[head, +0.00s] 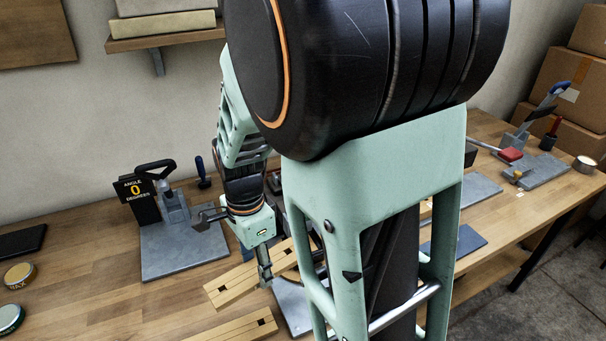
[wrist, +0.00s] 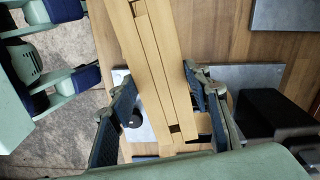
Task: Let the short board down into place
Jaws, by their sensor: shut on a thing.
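My gripper (head: 265,274) points down over the workbench and is shut on a pale wooden board (head: 226,291), which I take to be the short board. In the wrist view the gripper (wrist: 163,108) has a dark finger on each side of the wood (wrist: 158,62). Dark square notches show in the wood there. A second pale board (head: 225,333) with a dark square notch lies nearer the front in the head view. My arm hides the right part of the boards. I cannot tell whether the held board touches anything beneath it.
A grey-based fixture with a black "ANGLE 0 DEGREES" sign (head: 135,191) stands left of my gripper. Tins (head: 19,274) lie at the far left. Grey plates and a red-handled tool (head: 509,154) are at the right. The bench front left of the boards is clear.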

